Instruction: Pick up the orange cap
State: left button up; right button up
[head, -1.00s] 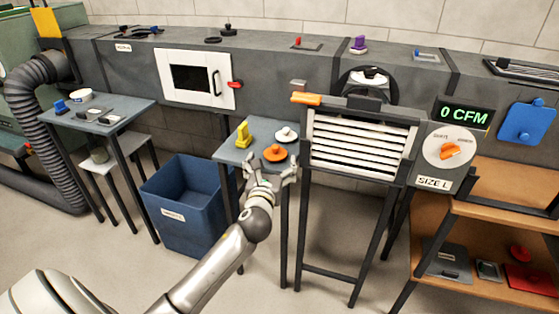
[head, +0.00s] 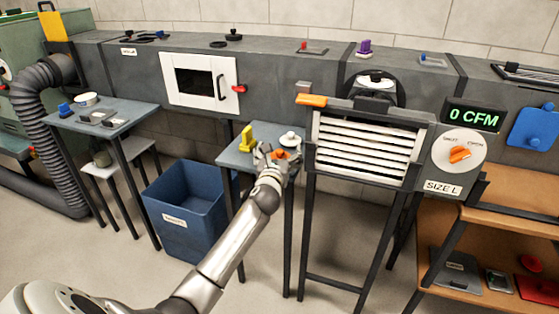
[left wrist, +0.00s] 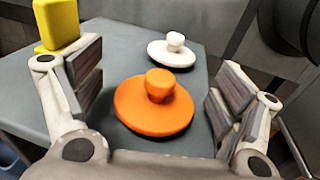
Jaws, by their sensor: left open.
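The orange cap (left wrist: 153,104) is a round disc with a knob on top. It lies on the small grey table (left wrist: 110,52), and in the head view the cap (head: 281,155) is partly hidden by my left gripper (head: 276,152). In the left wrist view my left gripper (left wrist: 158,92) is open. Its two fingers stand on either side of the cap, with gaps on both sides. The knob is between the fingers and nothing is held. My right gripper is not in view.
A white cap (left wrist: 173,50) lies just behind the orange one, and a yellow piece (left wrist: 57,22) stands at the back left. A blue bin (head: 187,208) is left of the table.

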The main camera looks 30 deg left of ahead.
pick_arm(q)
jog(key=shift+w, duration=0.15)
jog(key=c, duration=0.9)
jog(key=shift+c, duration=0.2)
jog(key=shift+r, duration=0.1)
